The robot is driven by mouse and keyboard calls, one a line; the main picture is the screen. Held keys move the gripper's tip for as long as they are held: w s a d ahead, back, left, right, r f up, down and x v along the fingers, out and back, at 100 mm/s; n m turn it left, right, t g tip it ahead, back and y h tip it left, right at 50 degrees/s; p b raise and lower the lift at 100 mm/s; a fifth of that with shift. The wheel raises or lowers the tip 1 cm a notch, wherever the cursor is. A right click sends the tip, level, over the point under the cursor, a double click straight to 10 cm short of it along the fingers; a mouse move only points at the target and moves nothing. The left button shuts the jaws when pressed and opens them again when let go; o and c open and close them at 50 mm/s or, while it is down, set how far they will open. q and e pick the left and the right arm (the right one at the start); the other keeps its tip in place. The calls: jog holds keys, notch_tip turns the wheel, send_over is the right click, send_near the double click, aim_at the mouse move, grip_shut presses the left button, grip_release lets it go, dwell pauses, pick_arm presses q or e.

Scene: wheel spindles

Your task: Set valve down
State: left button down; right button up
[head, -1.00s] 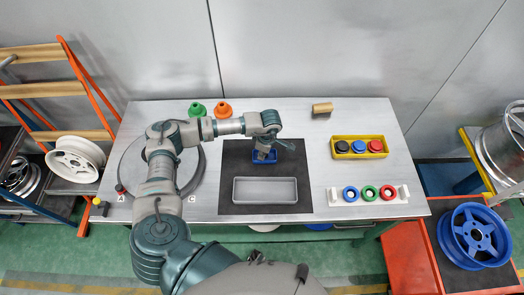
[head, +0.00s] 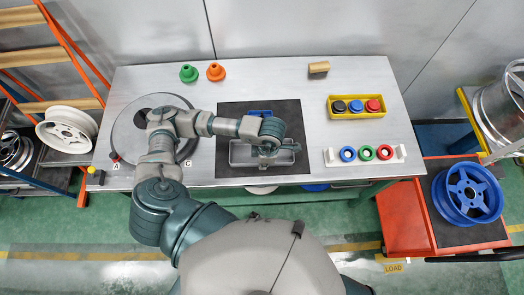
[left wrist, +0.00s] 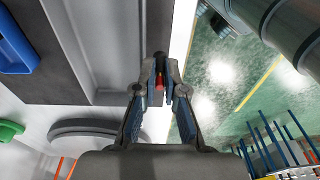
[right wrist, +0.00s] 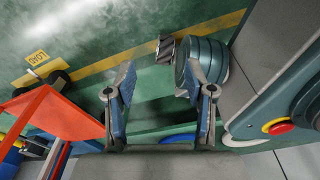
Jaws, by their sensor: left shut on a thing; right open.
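My left gripper (head: 270,151) is over the grey tray (head: 238,153) on the dark mat (head: 230,113) and hides part of the tray. In the left wrist view its fingers (left wrist: 160,66) are shut on a small piece with red on it, probably the valve (left wrist: 158,78). The fingers hide most of the valve. The grey tray (left wrist: 88,45) lies beside the fingertips there. The blue tray (head: 260,113) sits on the mat behind the grey one. My right gripper (right wrist: 160,70) is open and empty, over the floor away from the table.
A round turntable (head: 128,135) is left on the table. A yellow bin (head: 357,107) and a ring rack (head: 400,152) are right. The bench front edge is close.

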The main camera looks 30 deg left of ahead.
pick_arm(q)
jog(key=s+n, duration=0.8)
jog(key=s, duration=0.1)
jog(key=b, duration=0.3)
send_over(243, 155)
jog(key=shift+w+d+f+n+g+h, duration=0.1)
jog(key=shift+w+f+n+g+h, duration=0.2)
jog(key=shift+g, duration=0.1)
jog(key=shift+f, duration=1.8)
pick_arm(e)
jog(key=w+a+r, duration=0.1)
jog(key=w+r, duration=0.1)
jog(key=w, duration=0.5)
jog(key=shift+w+a+r, duration=0.2)
jog(key=shift+w, duration=0.1)
pick_arm(q)
jog(key=c, duration=1.2)
grip_release()
jog(key=shift+c, duration=0.2)
pick_arm(e)
jog(key=shift+w+r, duration=0.1)
jog(key=shift+w, duration=0.05)
pick_arm(q)
jog(key=shift+r, duration=0.1)
